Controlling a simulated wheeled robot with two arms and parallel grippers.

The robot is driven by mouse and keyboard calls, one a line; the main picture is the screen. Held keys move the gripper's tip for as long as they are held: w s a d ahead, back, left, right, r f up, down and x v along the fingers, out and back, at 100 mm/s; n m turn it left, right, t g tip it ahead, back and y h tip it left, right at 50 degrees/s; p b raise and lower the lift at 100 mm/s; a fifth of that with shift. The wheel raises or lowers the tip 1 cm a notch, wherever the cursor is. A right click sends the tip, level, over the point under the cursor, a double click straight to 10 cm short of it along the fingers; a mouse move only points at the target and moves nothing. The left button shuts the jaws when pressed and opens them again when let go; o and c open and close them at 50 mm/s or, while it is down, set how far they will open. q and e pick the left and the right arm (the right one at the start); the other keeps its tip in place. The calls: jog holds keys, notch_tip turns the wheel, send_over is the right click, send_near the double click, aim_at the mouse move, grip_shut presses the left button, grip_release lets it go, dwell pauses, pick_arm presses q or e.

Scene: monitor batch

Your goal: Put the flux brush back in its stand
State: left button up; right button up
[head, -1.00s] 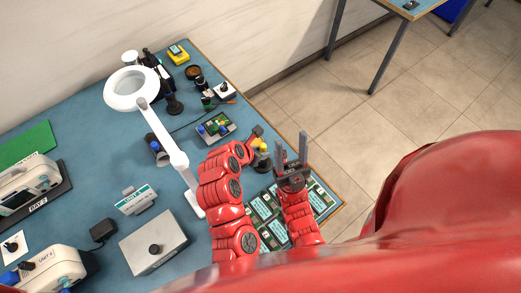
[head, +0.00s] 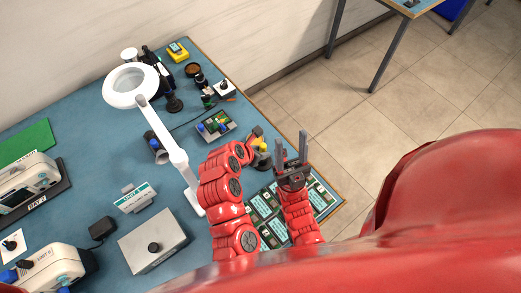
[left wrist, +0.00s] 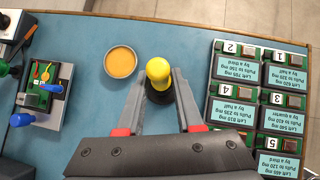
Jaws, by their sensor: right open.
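My left gripper (left wrist: 160,95) is open over a thing with a round yellow top and dark base (left wrist: 158,72). Its fingertips lie on either side of the yellow top; I cannot tell whether they touch it. The yellow top also shows in the head view (head: 263,147), beside my left gripper (head: 257,135). My right gripper (head: 291,158) is open and empty, fingers up, in front of the card rows.
A round orange dish (left wrist: 121,62) stands just left of the yellow top. A board fixture with blue knobs (left wrist: 45,90) is further left. Numbered cards (left wrist: 232,112) fill the right. A white magnifier lamp (head: 133,88) stands at the back. Blue table around the dish is bare.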

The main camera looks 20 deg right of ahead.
pick_arm(q)
jog(key=o, duration=0.5)
jog(key=shift+c, duration=0.2)
jog(key=shift+s+a+r+p, duration=0.15)
jog(key=shift+r+p, duration=0.3)
jog(key=shift+p, duration=0.05)
jog(key=p+v, duration=1.3)
jog(key=v, duration=0.3)
jog(key=shift+a, duration=0.2)
